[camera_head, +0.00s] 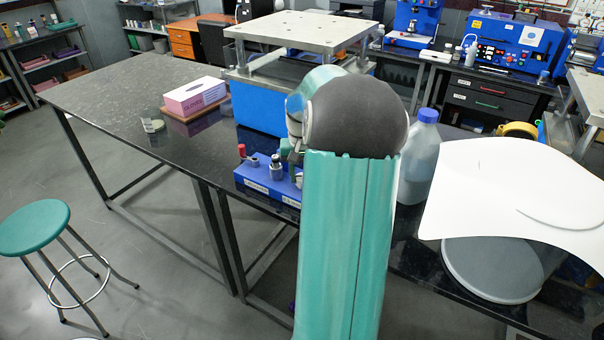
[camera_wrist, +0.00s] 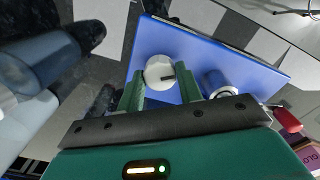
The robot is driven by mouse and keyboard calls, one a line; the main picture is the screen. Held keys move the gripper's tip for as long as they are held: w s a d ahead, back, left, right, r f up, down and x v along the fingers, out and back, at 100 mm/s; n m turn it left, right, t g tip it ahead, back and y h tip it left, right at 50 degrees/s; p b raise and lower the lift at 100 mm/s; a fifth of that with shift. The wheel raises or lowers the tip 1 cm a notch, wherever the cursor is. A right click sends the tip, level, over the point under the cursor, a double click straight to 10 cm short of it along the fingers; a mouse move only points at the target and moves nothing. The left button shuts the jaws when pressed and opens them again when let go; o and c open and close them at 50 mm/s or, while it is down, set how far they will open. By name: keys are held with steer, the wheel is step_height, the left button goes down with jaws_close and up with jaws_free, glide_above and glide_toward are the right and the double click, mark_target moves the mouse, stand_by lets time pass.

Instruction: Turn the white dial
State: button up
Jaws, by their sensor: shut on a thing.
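The white dial (camera_wrist: 158,67) is round with a dark mark on its face. In the wrist view it sits at the upper middle, on a blue panel (camera_wrist: 215,53). My gripper (camera_wrist: 161,80) has its two green fingers on either side of the dial, shut on it. In the head view the blue unit (camera_head: 252,180) stands at the bench's front edge. My arm covers its right part there, and the dial is hidden.
A large blue-capped bottle (camera_head: 420,160) stands right of my arm. A pink-and-white box (camera_head: 194,96) and a glass jar (camera_head: 152,121) are left. The bench's far left is clear.

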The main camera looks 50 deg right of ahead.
steer(key=n, duration=0.5)
steer(key=shift+n, duration=0.4)
steer(key=n, duration=0.5)
steer(key=shift+r+n, duration=0.1)
steer(key=shift+n, duration=0.3)
steer(key=o, duration=1)
step_height(320, 180, up, 14)
steer(key=shift+f, duration=0.1)
